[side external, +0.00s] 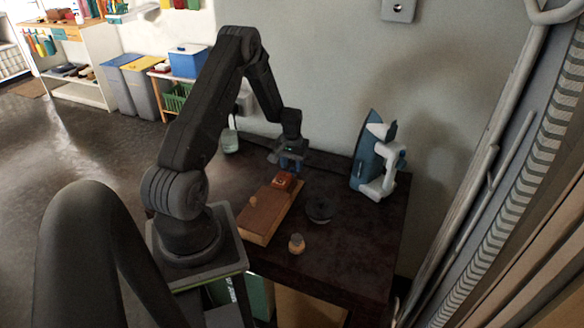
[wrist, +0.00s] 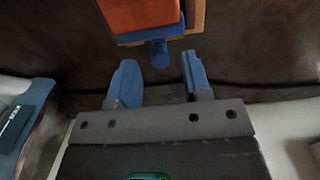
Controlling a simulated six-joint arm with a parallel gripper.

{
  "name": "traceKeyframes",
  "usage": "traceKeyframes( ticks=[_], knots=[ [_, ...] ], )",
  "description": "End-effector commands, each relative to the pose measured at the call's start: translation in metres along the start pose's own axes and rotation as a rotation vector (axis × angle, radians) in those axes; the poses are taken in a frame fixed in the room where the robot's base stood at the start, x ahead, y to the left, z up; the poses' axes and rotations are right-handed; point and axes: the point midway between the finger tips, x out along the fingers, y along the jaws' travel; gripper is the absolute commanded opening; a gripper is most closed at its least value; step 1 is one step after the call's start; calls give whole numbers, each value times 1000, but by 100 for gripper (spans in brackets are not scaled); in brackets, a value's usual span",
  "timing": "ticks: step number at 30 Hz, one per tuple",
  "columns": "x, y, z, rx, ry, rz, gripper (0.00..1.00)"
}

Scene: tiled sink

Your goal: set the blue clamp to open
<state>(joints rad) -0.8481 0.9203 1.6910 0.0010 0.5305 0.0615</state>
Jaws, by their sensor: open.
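In the wrist view a blue clamp (wrist: 150,36) runs along the near edge of an orange block at the end of a wooden board. A short rounded blue lever (wrist: 159,54) sticks out from it toward me. My gripper (wrist: 160,62) is open, its blue fingers on either side of the lever's line, with the lever's end near the gap between the fingertips. I see no contact. In the side external view my gripper (side external: 291,163) is at the far end of the wooden board (side external: 262,217), near the orange-red block (side external: 283,180); the clamp is mostly hidden there.
A blue and white iron (side external: 368,160) stands upright at the table's right. A black round object (side external: 319,210) and a small wooden knob (side external: 297,243) are right of the board. A glass jar (side external: 229,141) is at the back left. The wall is close behind my gripper.

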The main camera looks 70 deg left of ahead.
Motion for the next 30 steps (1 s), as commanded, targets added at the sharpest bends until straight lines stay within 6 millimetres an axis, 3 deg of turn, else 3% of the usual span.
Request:
traceKeyframes(
  ticks=[4,14,28,30],
  knots=[
    [12,0,0,0,-1,0,45],
    [15,0,0,0,1,0,45],
    [15,0,0,0,0,0,1],
    [15,0,0,0,0,0,0]
  ],
)
